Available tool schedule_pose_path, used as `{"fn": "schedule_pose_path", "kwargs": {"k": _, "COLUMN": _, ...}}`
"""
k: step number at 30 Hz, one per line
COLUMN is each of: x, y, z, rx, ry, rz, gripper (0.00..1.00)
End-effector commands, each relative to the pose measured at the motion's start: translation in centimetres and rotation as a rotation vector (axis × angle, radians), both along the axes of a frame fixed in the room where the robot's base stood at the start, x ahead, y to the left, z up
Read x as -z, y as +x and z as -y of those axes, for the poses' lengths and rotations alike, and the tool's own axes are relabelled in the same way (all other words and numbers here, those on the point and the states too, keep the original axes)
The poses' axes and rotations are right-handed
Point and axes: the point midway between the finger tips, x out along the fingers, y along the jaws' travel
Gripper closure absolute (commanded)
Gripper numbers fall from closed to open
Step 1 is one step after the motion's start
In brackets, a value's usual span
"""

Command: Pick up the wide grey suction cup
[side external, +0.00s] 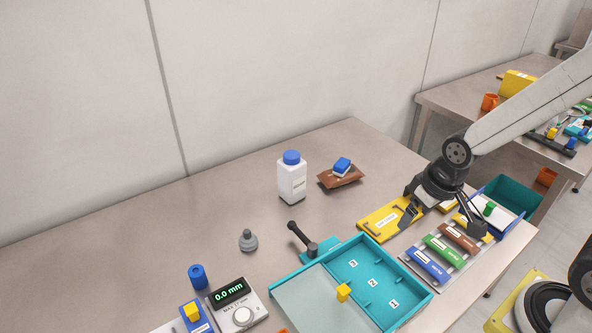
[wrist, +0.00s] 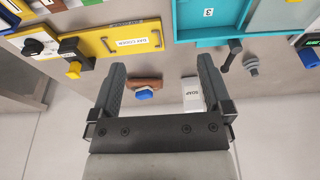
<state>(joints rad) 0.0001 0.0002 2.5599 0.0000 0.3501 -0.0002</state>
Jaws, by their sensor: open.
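The grey suction cup (side external: 248,241) stands on the bare table left of the white bottle, with a wide round base and a narrower top. It also shows in the wrist view (wrist: 251,66), outside the right finger and small in the picture.
A black-handled tool (side external: 300,240) lies between the cup and the teal tray (side external: 424,299). A gauge (side external: 237,304) is in front. Table around the cup is clear.

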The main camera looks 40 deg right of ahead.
Motion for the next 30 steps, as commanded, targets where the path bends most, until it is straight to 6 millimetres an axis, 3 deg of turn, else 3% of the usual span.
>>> {"fn": "schedule_pose_path", "kwargs": {"k": 8, "x": -0.1, "y": 1.9, "z": -0.8, "rx": -0.068, "ry": 0.000, "rz": -0.003, "gripper": 0.00}}
{"fn": "schedule_pose_path", "kwargs": {"k": 14, "x": 0.1, "y": 6.1, "z": -2.8, "rx": -0.225, "ry": 0.004, "rz": -0.007, "gripper": 0.00}}
{"fn": "schedule_pose_path", "kwargs": {"k": 21, "x": 0.9, "y": 12.3, "z": -6.9, "rx": -0.480, "ry": 0.019, "rz": 0.001, "gripper": 0.00}}
{"fn": "schedule_pose_path", "kwargs": {"k": 30, "x": 3.2, "y": 18.7, "z": -13.4, "rx": -0.811, "ry": 0.051, "rz": 0.038, "gripper": 0.00}}
